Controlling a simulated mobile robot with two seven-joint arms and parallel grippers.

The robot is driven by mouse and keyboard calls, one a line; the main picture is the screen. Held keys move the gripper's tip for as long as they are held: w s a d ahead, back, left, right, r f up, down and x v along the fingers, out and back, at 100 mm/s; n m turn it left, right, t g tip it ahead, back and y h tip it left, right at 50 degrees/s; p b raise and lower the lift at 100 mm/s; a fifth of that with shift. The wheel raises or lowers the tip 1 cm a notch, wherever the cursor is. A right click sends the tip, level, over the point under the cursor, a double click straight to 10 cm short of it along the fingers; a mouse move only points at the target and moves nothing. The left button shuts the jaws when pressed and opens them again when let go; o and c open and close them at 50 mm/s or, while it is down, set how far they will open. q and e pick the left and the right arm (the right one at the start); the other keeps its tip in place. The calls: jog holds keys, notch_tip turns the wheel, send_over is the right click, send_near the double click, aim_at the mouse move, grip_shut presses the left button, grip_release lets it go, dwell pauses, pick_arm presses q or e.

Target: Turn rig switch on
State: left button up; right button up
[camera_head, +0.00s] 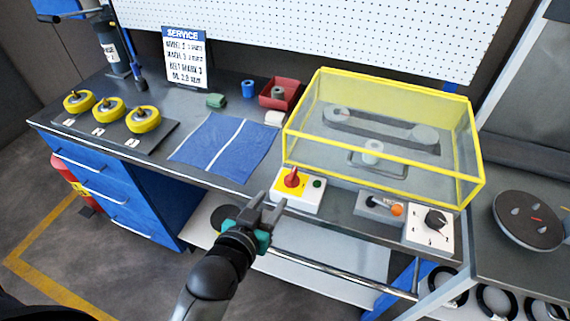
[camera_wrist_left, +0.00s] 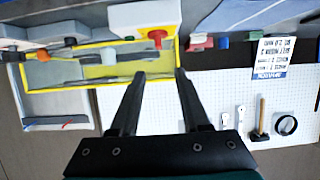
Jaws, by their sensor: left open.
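The rig switch (camera_head: 291,179) is a red rotary handle on a yellow plate, on a white box (camera_head: 312,197) with a dark green round part (camera_head: 317,183) beside it. The box stands at the front edge of the bench, before the yellow-framed clear guard (camera_head: 385,172). My left gripper (camera_head: 269,201) is open and empty, in front of and slightly left of the box, apart from the switch. In the left wrist view the red handle (camera_wrist_left: 157,37) shows beyond the open fingers (camera_wrist_left: 160,75). My right gripper is not in view.
Right of the switch box are a grey lever box with an orange knob (camera_head: 396,209) and a white dial box (camera_head: 430,229). A blue cloth (camera_head: 222,145) lies to the left. A metal rail (camera_head: 335,272) runs below the bench front. The guard stands close behind the switch.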

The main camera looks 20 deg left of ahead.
pick_arm(q)
send_near(292, 174)
jog(key=b+x, duration=0.2)
jog(key=x, duration=0.8)
jog(key=shift+w, duration=0.1)
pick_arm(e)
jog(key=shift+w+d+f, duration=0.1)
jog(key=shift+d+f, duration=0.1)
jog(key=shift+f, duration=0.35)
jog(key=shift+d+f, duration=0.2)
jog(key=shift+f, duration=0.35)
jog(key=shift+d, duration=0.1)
pick_arm(q)
jog(key=shift+c, duration=1.4)
grip_shut()
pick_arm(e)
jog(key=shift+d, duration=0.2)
